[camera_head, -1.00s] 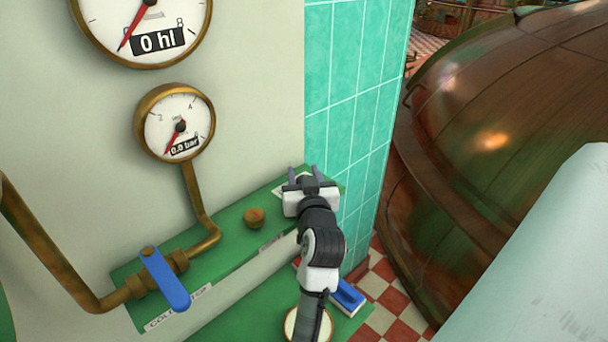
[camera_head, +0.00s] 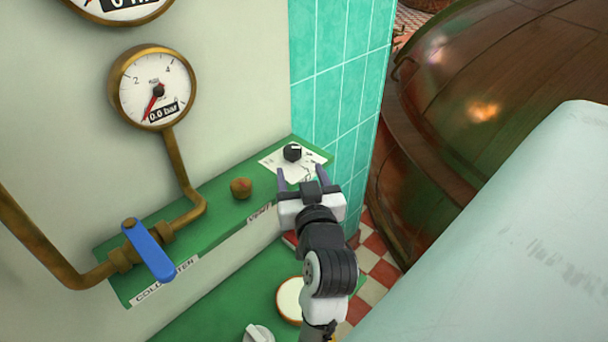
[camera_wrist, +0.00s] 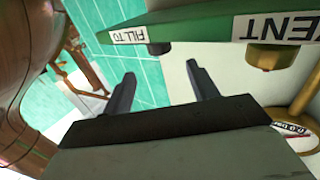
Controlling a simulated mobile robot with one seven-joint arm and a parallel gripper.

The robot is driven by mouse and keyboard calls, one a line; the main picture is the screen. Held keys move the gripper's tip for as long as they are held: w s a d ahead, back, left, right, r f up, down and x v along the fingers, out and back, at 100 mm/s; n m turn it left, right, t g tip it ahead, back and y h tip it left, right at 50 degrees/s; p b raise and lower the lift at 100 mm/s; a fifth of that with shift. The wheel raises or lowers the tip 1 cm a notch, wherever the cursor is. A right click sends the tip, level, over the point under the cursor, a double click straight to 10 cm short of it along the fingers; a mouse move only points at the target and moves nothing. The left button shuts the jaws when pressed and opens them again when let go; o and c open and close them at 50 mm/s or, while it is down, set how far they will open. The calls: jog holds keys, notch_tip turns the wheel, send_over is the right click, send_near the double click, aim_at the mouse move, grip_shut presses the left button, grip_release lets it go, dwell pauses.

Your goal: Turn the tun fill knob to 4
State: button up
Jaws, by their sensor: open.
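A small black knob (camera_head: 292,152) stands on a white dial plate (camera_head: 275,163) at the right end of the green shelf, beside the teal tiles. My gripper (camera_head: 301,178) is open and empty, in front of the dial plate and just short of the knob in the head view. In the wrist view, my gripper (camera_wrist: 160,85) has its two fingers apart with nothing between them. A "FILL TO" label (camera_wrist: 130,36) shows on the shelf edge there, with the dark knob (camera_wrist: 158,48) by it. I cannot read the knob's setting.
The green shelf (camera_head: 215,205) also bears a brass knob (camera_head: 241,187) and a blue lever valve (camera_head: 150,250) to the left. A pressure gauge (camera_head: 150,90) hangs above. The teal tiled wall (camera_head: 335,80) rises close behind and right of the dial.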

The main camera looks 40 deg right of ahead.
jog(key=shift+p+v, duration=1.4)
jog(key=shift+p, duration=2.8)
